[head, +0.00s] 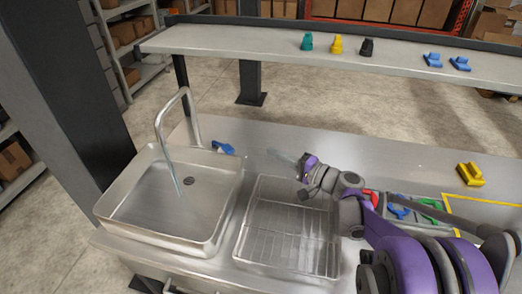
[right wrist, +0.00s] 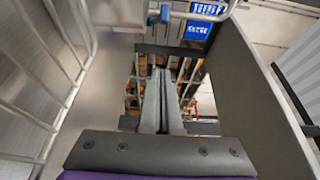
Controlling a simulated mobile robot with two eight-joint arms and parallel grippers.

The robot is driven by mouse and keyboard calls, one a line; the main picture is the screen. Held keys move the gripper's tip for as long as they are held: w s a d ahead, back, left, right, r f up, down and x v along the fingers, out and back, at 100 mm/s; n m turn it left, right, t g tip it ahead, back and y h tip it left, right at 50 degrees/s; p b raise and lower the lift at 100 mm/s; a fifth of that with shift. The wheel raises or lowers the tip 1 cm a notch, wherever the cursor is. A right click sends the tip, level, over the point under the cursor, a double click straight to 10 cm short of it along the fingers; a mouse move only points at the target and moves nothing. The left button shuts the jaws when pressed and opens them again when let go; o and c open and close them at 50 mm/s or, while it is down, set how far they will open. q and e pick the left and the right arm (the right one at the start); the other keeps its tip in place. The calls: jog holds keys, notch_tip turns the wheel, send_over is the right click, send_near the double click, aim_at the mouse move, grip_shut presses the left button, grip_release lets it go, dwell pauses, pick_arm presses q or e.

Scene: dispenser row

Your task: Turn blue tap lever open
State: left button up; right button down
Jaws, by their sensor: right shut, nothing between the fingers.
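The blue tap lever (head: 222,147) sits at the back right corner of the steel sink (head: 130,203), beside the base of the curved metal tap (head: 160,122). A thin pale blue stream (head: 175,178) runs from the spout down into the basin. My right gripper (head: 303,158) is to the right of the lever, clear of it, above the counter behind the wire rack. In the right wrist view its fingers (right wrist: 163,100) are shut together with nothing between them. A small blue piece (right wrist: 164,14) on a metal bar shows there; I cannot tell if it is the lever. My left gripper is not in view.
A wire rack tray (head: 290,258) lies right of the sink. My right arm partly hides a bin of coloured parts (head: 400,210). A yellow block (head: 470,174) lies at the right. A raised shelf (head: 260,44) holds several coloured parts. The counter between lever and gripper is clear.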

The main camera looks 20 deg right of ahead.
aim_at(222, 146)
jog(key=w+a, duration=0.4)
jog(key=a, duration=0.1)
jog(key=w+a+p, duration=0.1)
jog(key=w+a, duration=0.1)
jog(key=a, duration=0.1)
jog(key=shift+a, duration=0.25)
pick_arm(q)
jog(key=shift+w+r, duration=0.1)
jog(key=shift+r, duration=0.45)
pick_arm(e)
jog(key=shift+a, duration=0.1)
